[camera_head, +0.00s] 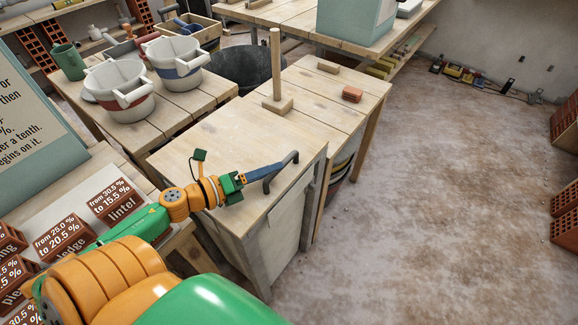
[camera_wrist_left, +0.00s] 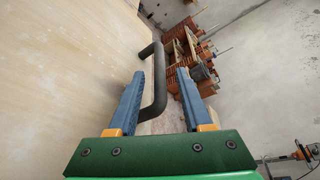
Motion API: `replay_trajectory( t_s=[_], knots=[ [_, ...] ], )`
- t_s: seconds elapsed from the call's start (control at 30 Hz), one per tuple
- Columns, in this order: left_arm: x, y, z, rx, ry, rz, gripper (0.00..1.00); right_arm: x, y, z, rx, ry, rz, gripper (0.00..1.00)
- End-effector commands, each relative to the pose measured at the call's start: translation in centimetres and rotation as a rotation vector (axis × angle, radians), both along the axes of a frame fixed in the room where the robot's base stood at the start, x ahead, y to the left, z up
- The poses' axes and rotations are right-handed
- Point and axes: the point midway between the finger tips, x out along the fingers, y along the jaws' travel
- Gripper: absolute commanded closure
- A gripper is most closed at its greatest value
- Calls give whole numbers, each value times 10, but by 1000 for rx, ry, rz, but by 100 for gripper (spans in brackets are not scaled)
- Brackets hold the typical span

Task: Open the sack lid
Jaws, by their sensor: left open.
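The sack lid (camera_head: 215,140) is a flat pale wooden top on a wooden bin and lies closed. A dark bar handle (camera_head: 294,157) is fixed near its right edge. My left gripper (camera_head: 268,171) is open at the handle, with its blue fingers reaching over the lid's right part. In the left wrist view, the handle (camera_wrist_left: 160,88) shows between the two open fingers of the left gripper (camera_wrist_left: 160,74), nearer the left finger. I cannot tell whether a finger touches it. The lid (camera_wrist_left: 65,70) fills the left of that view. My right gripper is not in view.
A wooden post on a block (camera_head: 276,75) and a small red brick (camera_head: 352,94) stand on the bench behind the lid. White buckets (camera_head: 118,92) stand at the left on another table. Labelled brick signs (camera_head: 113,199) lie near my left arm.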

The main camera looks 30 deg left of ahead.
Motion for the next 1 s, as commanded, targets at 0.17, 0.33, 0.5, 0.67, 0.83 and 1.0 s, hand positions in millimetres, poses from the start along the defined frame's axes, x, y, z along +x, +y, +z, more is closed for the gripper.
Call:
replay_trajectory(
  t_s=[0.17,0.33,0.5,0.67,0.83,1.0],
  knots=[
    [31,-13,-9,-1,-5,-2,50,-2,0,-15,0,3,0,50],
    [41,-17,-10,-2,-1,2,50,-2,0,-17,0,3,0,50],
    [42,-17,-10,-4,0,3,50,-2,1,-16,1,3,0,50],
    [42,-17,-10,-5,0,4,83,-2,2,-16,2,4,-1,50],
    [42,-17,-10,-5,0,4,100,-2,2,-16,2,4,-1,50],
    [42,-17,-10,-6,1,4,100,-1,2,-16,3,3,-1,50]
  ],
)
